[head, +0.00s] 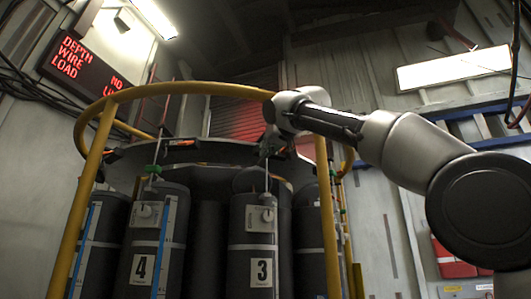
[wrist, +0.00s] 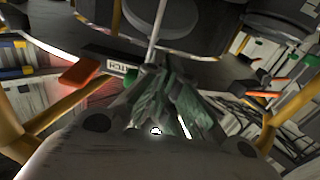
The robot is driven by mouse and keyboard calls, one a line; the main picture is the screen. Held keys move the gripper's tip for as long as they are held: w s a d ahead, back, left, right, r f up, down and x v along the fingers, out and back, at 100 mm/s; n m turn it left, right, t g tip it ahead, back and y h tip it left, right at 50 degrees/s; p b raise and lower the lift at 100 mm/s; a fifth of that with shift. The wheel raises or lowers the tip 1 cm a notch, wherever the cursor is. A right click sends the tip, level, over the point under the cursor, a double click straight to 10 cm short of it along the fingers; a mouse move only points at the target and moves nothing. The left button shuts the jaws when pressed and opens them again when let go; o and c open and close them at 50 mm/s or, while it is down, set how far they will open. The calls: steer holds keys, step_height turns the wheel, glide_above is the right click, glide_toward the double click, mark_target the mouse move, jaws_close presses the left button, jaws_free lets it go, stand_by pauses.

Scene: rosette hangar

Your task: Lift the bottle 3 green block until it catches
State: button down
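Bottle 3 (head: 261,245) is a dark grey cylinder with a white "3" plate, standing upright in the rack. A thin pale line (head: 266,180) rises from its top to my gripper (head: 270,148), which is above the bottle at the rack's upper plate. In the wrist view the line (wrist: 156,32) runs to the fingertips of my gripper (wrist: 163,78). The fingers look dark greenish and come close together around the line's end.
A label ending in "TCH" (wrist: 121,68) and an orange tab (wrist: 80,73) are close left of the fingers. A yellow rail (head: 200,88) rings the rack. Bottle 4 (head: 143,265) stands left, with a green block (head: 153,169) on its line. A red-lettered display (head: 90,62) hangs upper left.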

steer(key=shift+w+a+f, duration=0.25)
steer(key=shift+w+f, duration=0.2)
steer(key=shift+f, duration=0.15)
step_height(320, 180, down, 10)
steer(key=w, duration=0.1)
steer(key=shift+w+a+r, duration=0.15)
steer(key=shift+w+a, duration=0.05)
steer(key=shift+a, duration=0.1)
stand_by(1.0)
